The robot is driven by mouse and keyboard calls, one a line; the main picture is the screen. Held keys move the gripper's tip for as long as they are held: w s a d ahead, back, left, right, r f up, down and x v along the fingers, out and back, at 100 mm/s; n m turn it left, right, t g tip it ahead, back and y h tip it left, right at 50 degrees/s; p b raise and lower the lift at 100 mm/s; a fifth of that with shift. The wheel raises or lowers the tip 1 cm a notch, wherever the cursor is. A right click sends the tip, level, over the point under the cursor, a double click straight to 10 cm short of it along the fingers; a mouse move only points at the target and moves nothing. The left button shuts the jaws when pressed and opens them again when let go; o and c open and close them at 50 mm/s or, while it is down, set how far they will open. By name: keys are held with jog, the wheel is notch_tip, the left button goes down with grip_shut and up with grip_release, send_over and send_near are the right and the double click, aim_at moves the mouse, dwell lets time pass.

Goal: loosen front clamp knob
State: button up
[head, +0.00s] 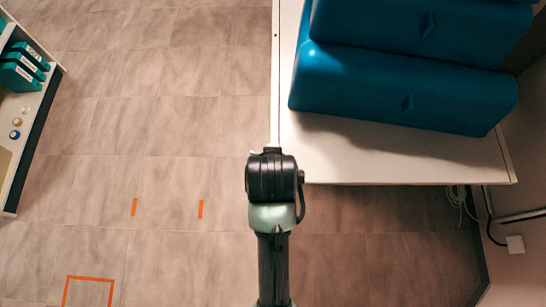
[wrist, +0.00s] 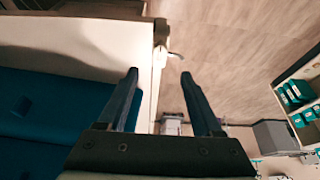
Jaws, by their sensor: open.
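In the wrist view my gripper (wrist: 159,74) is open, its two dark fingers apart with nothing held between them. Just beyond the fingertips, a small pale fitting (wrist: 160,57) with a short light lever-like part sits at the edge of the white table (wrist: 90,35). It may be the front clamp, but it is too small to make out a knob clearly. In the head view my arm reaches to the near left corner of the table (head: 400,168) and hides the gripper and that corner.
Large blue cushions (head: 400,90) lie on the table. A shelf (head: 40,105) with teal boxes (head: 20,75) stands at the far left. Tiled floor between them is clear, with orange tape marks (head: 90,278). Cables (head: 456,195) hang at the right. A grey bin-like box (wrist: 275,137) shows in the wrist view.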

jog(key=x, duration=1)
jog(key=shift+w+f, duration=0.15)
jog(key=shift+f, duration=0.05)
grip_shut()
